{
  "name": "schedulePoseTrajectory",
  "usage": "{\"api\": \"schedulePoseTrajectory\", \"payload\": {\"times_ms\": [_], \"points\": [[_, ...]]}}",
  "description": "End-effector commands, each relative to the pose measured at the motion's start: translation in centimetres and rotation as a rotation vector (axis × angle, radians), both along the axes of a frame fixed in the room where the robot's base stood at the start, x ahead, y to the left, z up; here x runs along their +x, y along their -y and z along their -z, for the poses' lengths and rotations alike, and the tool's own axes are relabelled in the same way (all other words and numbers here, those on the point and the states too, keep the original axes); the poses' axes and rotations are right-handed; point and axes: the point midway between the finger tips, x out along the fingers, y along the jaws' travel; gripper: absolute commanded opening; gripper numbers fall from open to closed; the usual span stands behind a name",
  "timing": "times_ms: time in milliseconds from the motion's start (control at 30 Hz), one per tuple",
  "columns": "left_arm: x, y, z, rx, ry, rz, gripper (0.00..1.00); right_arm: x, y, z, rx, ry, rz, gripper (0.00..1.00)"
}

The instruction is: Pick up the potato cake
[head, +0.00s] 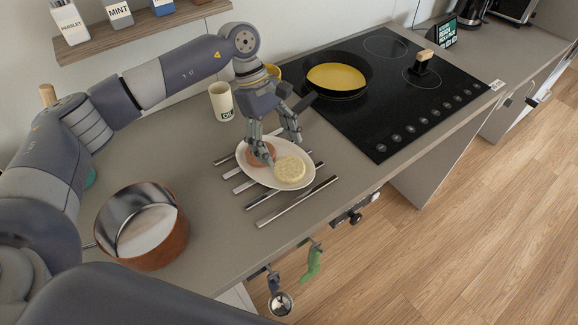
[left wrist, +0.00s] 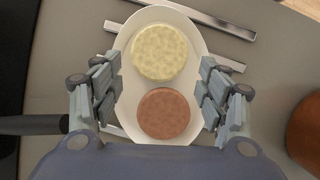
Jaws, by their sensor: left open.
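The potato cake (head: 290,169) is a pale yellow round patty on a white oval plate (head: 306,183). A reddish-brown patty (head: 262,157) lies beside it on the same plate. In the left wrist view the potato cake (left wrist: 160,52) is at the far end of the plate and the brown patty (left wrist: 164,113) at the near end. My left gripper (head: 272,152) is open just above the plate. Its fingers stand on either side of the plate, nearer the brown patty, and hold nothing. My right gripper is not in view.
Several metal bars (head: 296,200) lie on the counter beside and under the plate. A copper pot (head: 160,243) stands at the left. A black pan with a yellow inside (head: 336,77) sits on the cooktop (head: 410,115). A cream mug (head: 221,101) stands behind the plate.

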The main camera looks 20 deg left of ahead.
Motion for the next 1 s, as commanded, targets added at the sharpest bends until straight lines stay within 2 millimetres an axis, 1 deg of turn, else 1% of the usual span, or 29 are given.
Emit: {"api": "schedulePoseTrajectory", "payload": {"times_ms": [67,200,333,433,600,633,667,700,767,1000], "points": [[-0.2,0.3,0.6,0.001,-0.004,0.001,0.68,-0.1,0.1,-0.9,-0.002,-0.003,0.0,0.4],[-0.4,1.0,2.4,0.0,-0.005,0.002,0.68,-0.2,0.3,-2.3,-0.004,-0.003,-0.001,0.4],[-0.6,1.5,4.0,0.0,-0.003,0.001,0.68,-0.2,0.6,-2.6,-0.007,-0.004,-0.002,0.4],[-0.7,1.7,4.5,0.001,-0.002,0.001,0.68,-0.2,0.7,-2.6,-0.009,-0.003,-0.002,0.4],[-0.7,1.7,4.6,0.0,0.0,0.001,0.68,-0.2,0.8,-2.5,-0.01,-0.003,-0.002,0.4],[-0.7,1.7,4.6,0.0,0.0,0.001,0.66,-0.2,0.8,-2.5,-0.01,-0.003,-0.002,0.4],[-0.6,1.7,4.6,0.0,0.0,0.001,0.59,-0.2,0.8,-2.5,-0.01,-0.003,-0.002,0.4],[-0.6,1.7,4.6,0.0,-0.001,0.0,0.5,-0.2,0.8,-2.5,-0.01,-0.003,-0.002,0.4],[-0.6,1.7,4.6,0.0,-0.001,0.0,0.38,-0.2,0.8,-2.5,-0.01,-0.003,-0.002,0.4],[-0.6,1.7,4.6,0.0,0.0,0.001,0.38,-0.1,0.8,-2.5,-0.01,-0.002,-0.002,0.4]]}}
